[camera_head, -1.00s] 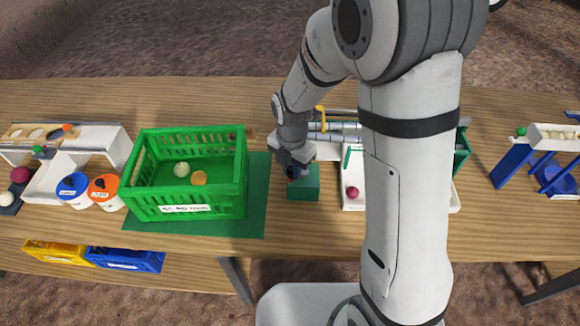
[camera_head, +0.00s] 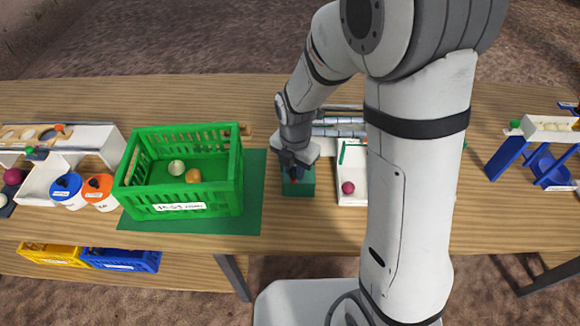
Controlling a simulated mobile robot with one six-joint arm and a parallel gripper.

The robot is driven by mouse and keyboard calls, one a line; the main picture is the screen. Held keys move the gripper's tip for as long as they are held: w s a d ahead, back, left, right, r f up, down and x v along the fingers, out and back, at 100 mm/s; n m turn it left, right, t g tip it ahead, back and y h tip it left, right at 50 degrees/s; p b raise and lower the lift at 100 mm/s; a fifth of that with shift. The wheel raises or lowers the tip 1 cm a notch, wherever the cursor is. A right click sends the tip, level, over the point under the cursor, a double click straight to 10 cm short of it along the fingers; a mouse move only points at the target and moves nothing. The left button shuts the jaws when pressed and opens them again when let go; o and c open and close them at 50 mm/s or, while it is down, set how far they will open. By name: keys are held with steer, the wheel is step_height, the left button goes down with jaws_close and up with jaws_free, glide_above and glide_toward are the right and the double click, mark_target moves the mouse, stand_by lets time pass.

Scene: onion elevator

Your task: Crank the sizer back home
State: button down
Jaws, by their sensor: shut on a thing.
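The sizer (camera_head: 340,131) shows as a row of grey rollers behind my arm, mostly hidden by it. A green block (camera_head: 298,188) stands in front of the rollers on the table. My gripper (camera_head: 295,172) points down at the top of this block. It is shut on a small dark part there that looks like the crank handle (camera_head: 294,178); the jaws hide most of it. A white tray (camera_head: 352,194) to the right of the block holds a dark red onion (camera_head: 348,188).
A green crate (camera_head: 180,205) with two onions stands left on a green mat (camera_head: 251,200). Blue (camera_head: 67,186) and orange (camera_head: 99,187) lidded tubs stand further left. A blue stand (camera_head: 512,155) is at the right. Yellow and blue crates lie on the lower shelf.

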steer(key=shift+d+r, duration=0.1)
steer(key=shift+d, duration=0.65)
steer(key=c, duration=1.5)
jaws_free()
steer(key=o, duration=0.3)
steer(key=shift+s, duration=0.1)
